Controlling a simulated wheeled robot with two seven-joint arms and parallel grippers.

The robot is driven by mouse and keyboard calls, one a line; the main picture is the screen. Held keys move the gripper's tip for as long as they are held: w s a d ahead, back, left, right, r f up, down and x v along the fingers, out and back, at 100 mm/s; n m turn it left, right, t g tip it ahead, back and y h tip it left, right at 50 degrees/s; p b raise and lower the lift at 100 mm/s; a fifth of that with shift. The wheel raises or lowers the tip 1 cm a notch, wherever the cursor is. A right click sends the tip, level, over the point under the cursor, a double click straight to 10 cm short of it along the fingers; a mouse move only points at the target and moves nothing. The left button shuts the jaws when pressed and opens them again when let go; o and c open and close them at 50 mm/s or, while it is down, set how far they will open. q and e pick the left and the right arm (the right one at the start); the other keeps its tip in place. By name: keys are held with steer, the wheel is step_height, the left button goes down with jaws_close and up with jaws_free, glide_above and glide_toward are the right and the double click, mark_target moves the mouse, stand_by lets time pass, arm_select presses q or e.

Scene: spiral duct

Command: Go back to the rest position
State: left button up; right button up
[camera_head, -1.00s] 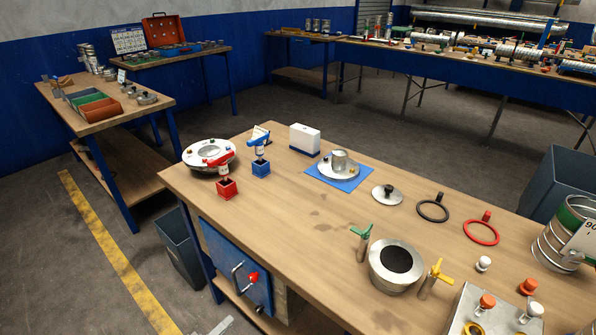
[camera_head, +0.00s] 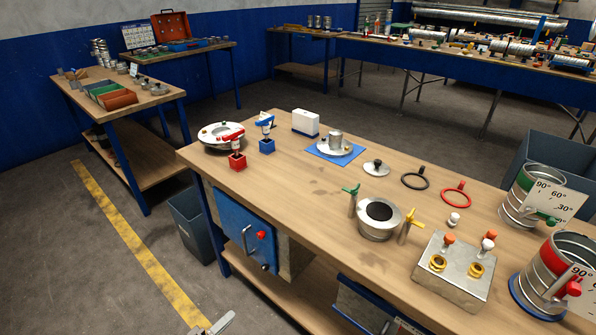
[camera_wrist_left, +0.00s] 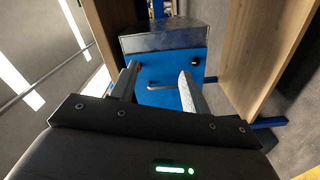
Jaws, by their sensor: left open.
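My left gripper (camera_head: 212,325) shows only in part at the bottom edge of the head view, over the floor and left of the workbench. In the left wrist view its two fingers (camera_wrist_left: 160,82) are spread with nothing between them. A blue panel (camera_wrist_left: 165,68) shows beyond the fingers, apart from them. My right gripper is in neither view.
The wooden workbench (camera_head: 290,175) carries valves, a flanged ring and a metal block (camera_head: 455,265). A blue cabinet door (camera_head: 243,232) is under its left end, beside a grey bin (camera_head: 192,222). The floor by the yellow line (camera_head: 135,245) is clear.

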arm_select(q)
steer(key=s+a+f+m+g+y+b, duration=0.1)
steer(key=s+a+f+m+g+y, duration=0.15)
steer(key=f, duration=0.55)
steer(key=s+a+f+m+g+y, duration=0.1)
steer(key=s+a+f+m+y, duration=0.2)
steer(key=f, duration=0.6)
steer(key=s+a+f+m+g+y+b, duration=0.1)
steer(key=s+a+f+g+y, duration=0.15)
steer(key=s+f, duration=0.4)
steer(key=s+f+g+y+b, duration=0.1)
steer(key=s+f+g, duration=0.1)
steer(key=s+f, duration=0.3)
steer(key=s+f+m+g+y+b, duration=0.1)
steer(key=s+f, duration=0.5)
steer(key=s, duration=0.6)
steer(key=s+f+m+g+y+b, duration=0.1)
steer(key=s+f+g+b, duration=0.1)
steer(key=s+f, duration=0.3)
steer(key=s+g, duration=0.1)
steer(key=s, duration=0.3)
steer(key=shift+s+a+f+g+y+b, duration=0.25)
steer(key=shift+s+f+g+y+b, duration=0.05)
steer(key=shift+s+g+y, duration=0.1)
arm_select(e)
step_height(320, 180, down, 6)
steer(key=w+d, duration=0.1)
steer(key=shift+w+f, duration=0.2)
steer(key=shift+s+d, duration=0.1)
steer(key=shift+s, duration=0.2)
